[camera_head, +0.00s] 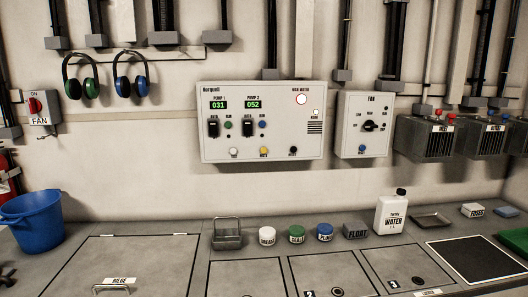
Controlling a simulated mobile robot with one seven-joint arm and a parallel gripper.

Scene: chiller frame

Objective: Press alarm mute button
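A pale control panel (262,121) marked Norquell hangs on the wall at the middle. Its lower edge carries a white button (234,152), a yellow button (263,150) and a black button (293,150). Their small labels are too blurred to read surely, so I cannot tell which one is the alarm mute. At the panel's upper right, a round red-ringed lamp (301,99) under a high water label has a pale face. A small white round part (316,112) sits above the horn slots (314,127). My gripper is not in view.
The panel also has black pump switches (213,128) and green displays. A fan box (363,125) hangs to its right. Below, a grey deck holds labelled tubs (267,235), a wire-handled metal tray (227,240), a water jug (391,213) and a blue bucket (33,223).

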